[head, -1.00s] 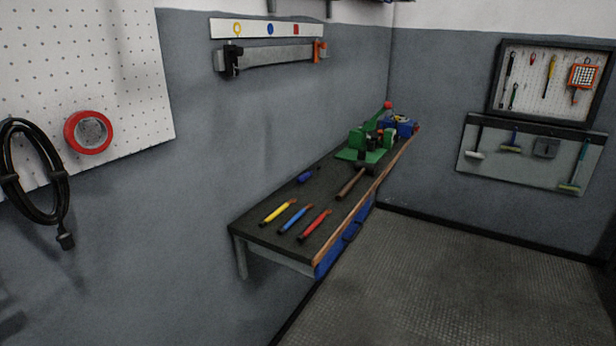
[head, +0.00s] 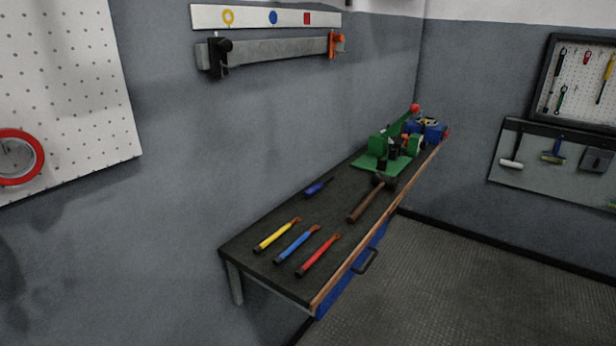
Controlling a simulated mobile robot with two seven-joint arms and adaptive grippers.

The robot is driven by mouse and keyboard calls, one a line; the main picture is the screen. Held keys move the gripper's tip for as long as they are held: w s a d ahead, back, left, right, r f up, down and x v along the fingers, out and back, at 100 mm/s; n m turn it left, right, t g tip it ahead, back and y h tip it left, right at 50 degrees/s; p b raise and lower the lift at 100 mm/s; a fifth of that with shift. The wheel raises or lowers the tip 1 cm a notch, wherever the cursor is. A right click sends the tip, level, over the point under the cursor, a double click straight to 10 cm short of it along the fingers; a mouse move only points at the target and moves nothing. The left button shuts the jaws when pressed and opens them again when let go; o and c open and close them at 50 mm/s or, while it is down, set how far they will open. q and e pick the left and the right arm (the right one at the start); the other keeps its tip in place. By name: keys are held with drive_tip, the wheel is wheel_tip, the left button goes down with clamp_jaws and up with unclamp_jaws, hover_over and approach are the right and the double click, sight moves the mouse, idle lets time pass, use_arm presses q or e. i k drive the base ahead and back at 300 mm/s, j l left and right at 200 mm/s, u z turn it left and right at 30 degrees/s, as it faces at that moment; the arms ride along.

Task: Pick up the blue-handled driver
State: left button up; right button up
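A tool with a short, thick blue handle and a thin dark shaft, which looks like the blue-handled driver (head: 316,188), lies on the dark workbench (head: 240,246) toward its wall side. Nearer me, a long blue-handled tool (head: 296,244) lies between a yellow-handled tool (head: 276,236) and a red-handled tool (head: 318,256). Neither of my grippers is in the head view.
A brown-handled hammer (head: 368,202) lies near the bench's front edge. Behind it stand a green press-like tool (head: 382,160) and a blue vise-like object (head: 432,131). A blue drawer (head: 354,274) is under the bench. The floor (head: 450,290) to the right is clear.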

sight(308, 194)
drive_tip(key=i+l+u, duration=0.2)
drive_tip(key=l+u, duration=0.2)
drive_tip(key=l, duration=0.25)
drive_tip(key=i+l+u, duration=0.2)
drive_tip(key=l, duration=0.15)
drive_tip(key=l+u, duration=0.25)
drive_tip(key=l, duration=0.25)
drive_tip(key=l+u, duration=0.3)
drive_tip(key=l, duration=0.2)
drive_tip(key=k, duration=0.05)
